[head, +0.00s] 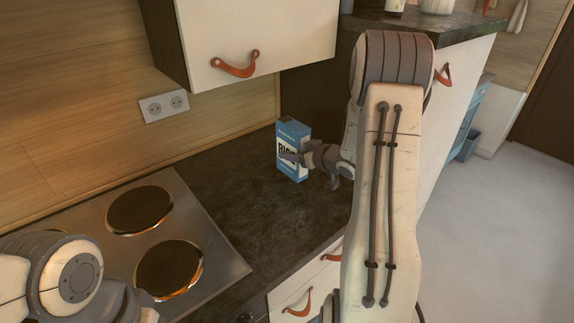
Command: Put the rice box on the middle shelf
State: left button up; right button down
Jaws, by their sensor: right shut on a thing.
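The blue rice box (291,141) with a white label stands upright at the back of the dark counter, near the corner by the tall dark side panel. My right gripper (296,158) is at the box's lower right side, shut on it. Whether the box touches the counter is hard to tell. My left arm shows at the lower left, over the stove's edge; its gripper fingers are not visible. No middle shelf can be made out in this view.
A stove with round hotplates (139,210) fills the left of the counter (240,195). A white wall cabinet (262,45) with a leather pull hangs above. A wall socket (164,105) is behind. Drawers (306,290) are below the counter. Open floor (500,215) lies at right.

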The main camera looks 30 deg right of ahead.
aim_at(288, 165)
jog(key=shift+w+a+f, duration=0.45)
jog(key=shift+w+a, duration=0.05)
jog(key=shift+w, duration=0.1)
notch_tip(288, 165, down, 4)
jog(key=shift+r, duration=0.1)
jog(key=shift+f, duration=0.2)
jog(key=shift+c, duration=1.1)
grip_release()
